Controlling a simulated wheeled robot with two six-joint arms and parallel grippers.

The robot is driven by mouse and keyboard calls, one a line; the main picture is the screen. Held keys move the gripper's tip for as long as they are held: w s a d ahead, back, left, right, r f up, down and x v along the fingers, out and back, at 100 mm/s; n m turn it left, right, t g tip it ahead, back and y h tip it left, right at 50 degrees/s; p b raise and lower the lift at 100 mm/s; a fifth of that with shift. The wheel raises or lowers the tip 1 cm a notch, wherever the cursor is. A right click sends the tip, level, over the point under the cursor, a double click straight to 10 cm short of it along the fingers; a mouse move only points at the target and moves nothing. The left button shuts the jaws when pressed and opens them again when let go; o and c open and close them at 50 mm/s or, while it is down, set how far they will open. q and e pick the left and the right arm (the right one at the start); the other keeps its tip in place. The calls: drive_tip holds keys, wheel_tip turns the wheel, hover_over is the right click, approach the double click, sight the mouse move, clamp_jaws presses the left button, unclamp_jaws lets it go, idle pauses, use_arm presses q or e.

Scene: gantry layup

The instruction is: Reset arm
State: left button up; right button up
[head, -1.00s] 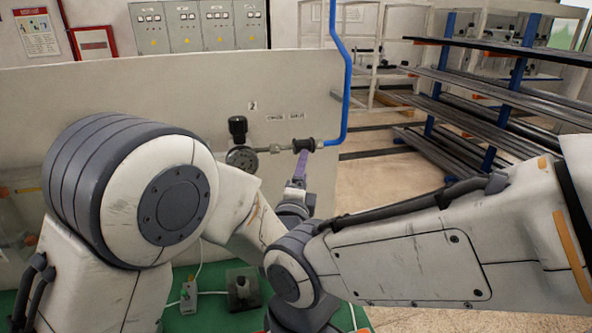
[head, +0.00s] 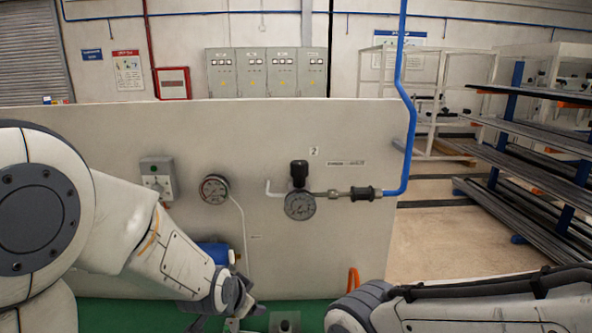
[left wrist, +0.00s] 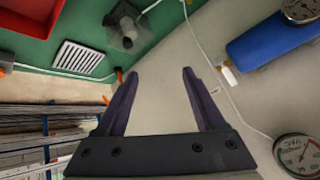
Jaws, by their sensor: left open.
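My left gripper (left wrist: 158,78) is open in the left wrist view, with nothing between its two dark purple fingers. The pale panel lies behind the fingers and the green bench surface beyond one tip. In the head view my left arm reaches in from the left, and the gripper (head: 238,306) is low in front of the panel, partly cut by the bottom edge. My right arm crosses the lower right corner, and its gripper is out of the picture.
The upright panel (head: 120,130) carries a black-knobbed regulator gauge (head: 300,205), a second gauge (head: 214,189), a blue pipe (head: 403,110) and a switch box (head: 157,179). A blue cylinder (left wrist: 270,42) is near the left gripper. A rack (head: 530,150) stands right; open floor lies beside it.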

use_arm(q)
drive_tip(key=s+a+f+n+g+y, duration=0.25)
drive_tip(key=s+a+n+g, duration=0.4)
drive_tip(key=s, duration=0.55)
drive_tip(key=s+d+r+m+h, duration=0.1)
drive_tip(key=s+d+r+m, duration=0.1)
drive_tip(key=s+d, duration=0.4)
drive_tip(key=s+d+r+m+g+h+b, duration=0.1)
drive_tip(key=s+d+m, duration=0.3)
drive_tip(key=s, duration=0.4)
drive_tip(key=shift+s+d+r, duration=0.25)
drive_tip(key=shift+d+r, duration=0.15)
drive_tip(key=shift+d, duration=0.45)
